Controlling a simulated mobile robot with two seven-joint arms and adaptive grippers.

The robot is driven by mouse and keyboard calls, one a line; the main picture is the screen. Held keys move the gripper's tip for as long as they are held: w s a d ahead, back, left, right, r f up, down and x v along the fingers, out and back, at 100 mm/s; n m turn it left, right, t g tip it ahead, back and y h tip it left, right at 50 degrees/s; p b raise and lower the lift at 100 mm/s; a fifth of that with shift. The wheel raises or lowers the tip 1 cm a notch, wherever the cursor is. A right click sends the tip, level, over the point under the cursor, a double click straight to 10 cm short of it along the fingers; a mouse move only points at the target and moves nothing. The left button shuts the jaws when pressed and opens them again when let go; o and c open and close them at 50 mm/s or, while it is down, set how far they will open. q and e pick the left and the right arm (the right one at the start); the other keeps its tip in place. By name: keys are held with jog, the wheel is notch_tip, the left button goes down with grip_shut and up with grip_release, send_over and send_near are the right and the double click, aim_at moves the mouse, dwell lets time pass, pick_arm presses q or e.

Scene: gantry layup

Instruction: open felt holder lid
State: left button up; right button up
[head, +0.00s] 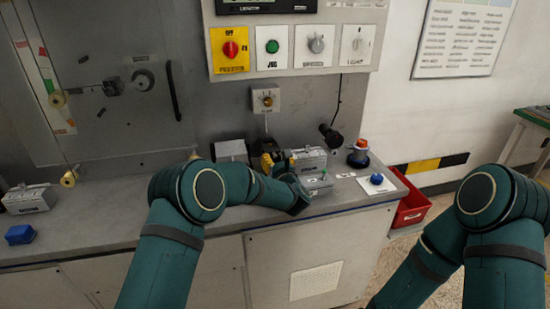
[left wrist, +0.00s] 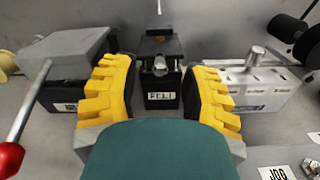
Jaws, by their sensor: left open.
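The felt holder is a small black box (left wrist: 161,92) with a white label on its front, which seems to read FELT. It stands upright in the middle of the left wrist view, with a small silver knob or catch near its top. I cannot tell clearly how its lid sits. My left gripper (left wrist: 160,70) is open, with one yellow finger on each side of the box and visible gaps between. In the head view the left gripper (head: 270,162) is at the back of the counter, and its arm partly hides this area. My right gripper is not in view.
In the left wrist view a grey box with a red-knobbed lever (left wrist: 70,45) stands left, and a pale labelled device (left wrist: 255,82) stands right.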

aim_at(272, 149)
pick_arm(q)
jog(key=shift+x, duration=1)
grip_shut()
jog(key=shift+r, duration=0.2)
